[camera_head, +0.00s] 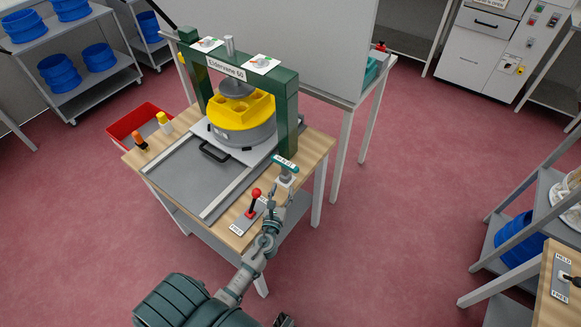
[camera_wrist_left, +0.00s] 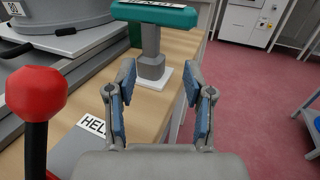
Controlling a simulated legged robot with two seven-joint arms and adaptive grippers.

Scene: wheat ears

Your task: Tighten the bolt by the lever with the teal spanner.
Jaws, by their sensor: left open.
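The teal spanner (camera_head: 285,163) is a short teal bar with a white label, lying across a grey upright post (camera_wrist_left: 152,55) on a white base at the table's right edge. It fills the top of the left wrist view (camera_wrist_left: 155,14). My left gripper (camera_head: 273,197) is open and empty, just in front of the post and apart from it; its two fingers (camera_wrist_left: 160,92) point at the post. The lever (camera_head: 253,201) has a red knob and stands left of the gripper; the knob (camera_wrist_left: 38,93) is close in the wrist view. I cannot make out a separate bolt.
A green press frame (camera_head: 287,115) holds a yellow mould (camera_head: 241,108) on a grey round base behind the lever.

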